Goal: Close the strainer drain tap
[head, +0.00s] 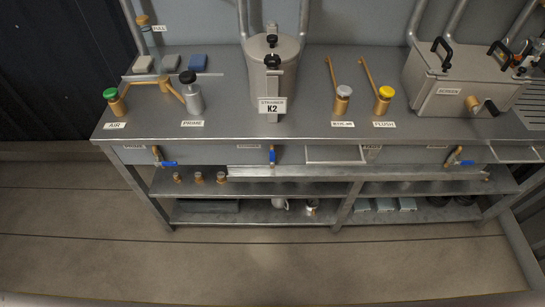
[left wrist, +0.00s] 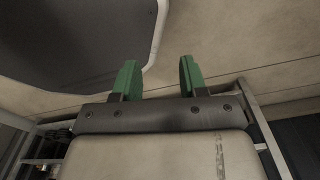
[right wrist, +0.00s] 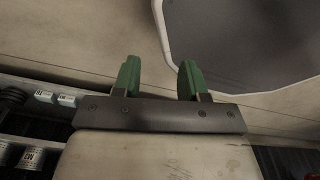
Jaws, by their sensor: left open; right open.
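The strainer (head: 262,75), a grey canister labelled K2 with black knobs on its lid, stands on the bench in the head view. Below it, on the bench's front face, is a small tap with a blue handle (head: 272,156); the handle looks upright, in line with the tap. Its label is too small to read. My left gripper (left wrist: 157,80) is open and empty in the left wrist view. My right gripper (right wrist: 158,80) is open and empty in the right wrist view. Neither gripper shows in the head view, and both are away from the tap.
Two other blue-handled taps sit on the front face, at left (head: 163,158) and right (head: 457,158), handles pointing sideways. The bench top (head: 230,130) carries green-, grey- and yellow-capped valves and a grey box (head: 455,85). Shelves below hold small parts. The floor (head: 260,265) in front is clear.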

